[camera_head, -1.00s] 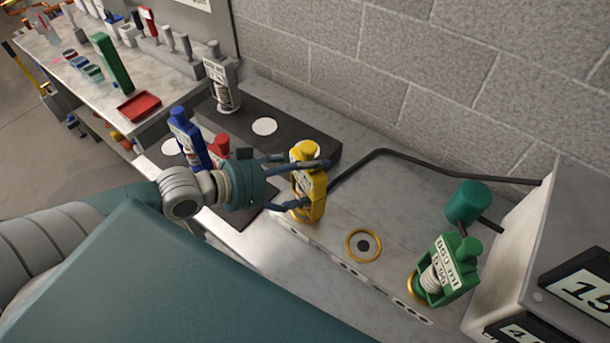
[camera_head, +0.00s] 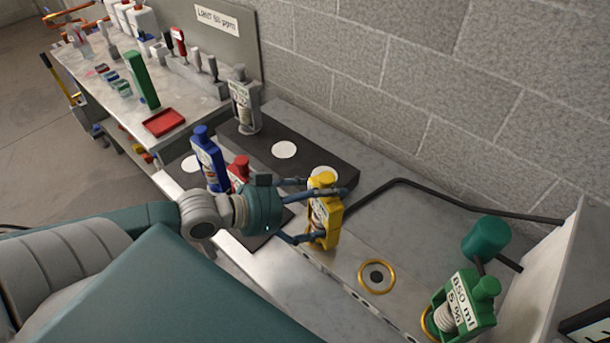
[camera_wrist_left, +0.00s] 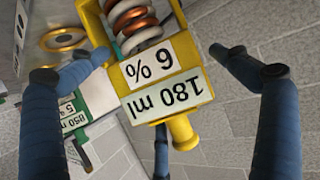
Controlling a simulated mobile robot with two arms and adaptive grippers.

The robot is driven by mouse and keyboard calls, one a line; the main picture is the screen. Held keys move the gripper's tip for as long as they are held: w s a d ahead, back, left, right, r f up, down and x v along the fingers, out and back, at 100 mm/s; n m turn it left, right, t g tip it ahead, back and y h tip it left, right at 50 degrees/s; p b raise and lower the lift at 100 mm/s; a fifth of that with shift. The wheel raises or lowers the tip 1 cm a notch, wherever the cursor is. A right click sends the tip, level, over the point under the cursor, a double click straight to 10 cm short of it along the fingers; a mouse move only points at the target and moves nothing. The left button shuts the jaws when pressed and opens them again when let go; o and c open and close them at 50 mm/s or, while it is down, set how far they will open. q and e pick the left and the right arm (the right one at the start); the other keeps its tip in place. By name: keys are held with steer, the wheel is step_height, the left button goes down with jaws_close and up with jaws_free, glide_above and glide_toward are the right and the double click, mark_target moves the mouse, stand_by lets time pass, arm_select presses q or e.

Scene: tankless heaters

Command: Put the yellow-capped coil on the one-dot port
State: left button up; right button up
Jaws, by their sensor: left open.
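The yellow-capped coil (camera_head: 322,222) stands upright at the left end of the light metal manifold (camera_head: 345,262). In the left wrist view its yellow frame (camera_wrist_left: 182,132), white-and-copper windings and upside-down labels "180 ml" and "6 %" show close up. My left gripper (camera_head: 318,215) is open, with its blue fingers on either side of the coil; gaps show beside it in the left wrist view. The coil hides what is under it. A gold-ringed port (camera_head: 377,277) with a dark centre is free to the right. The port dot marks are too small to read. My right gripper is not in view.
A green coil (camera_head: 465,305) stands at the manifold's right end, near a green knob (camera_head: 485,238). Blue (camera_head: 209,160), red (camera_head: 239,172) and grey (camera_head: 245,105) coils stand to the left. A black bent pipe (camera_head: 430,192) runs behind the manifold, before the block wall.

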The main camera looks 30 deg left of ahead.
arm_select(q)
steer(key=p+v, duration=0.1)
steer(key=v, duration=0.5)
steer(key=shift+d, duration=0.1)
steer(key=shift+p+v, duration=3)
steer(key=shift+p, duration=1.55)
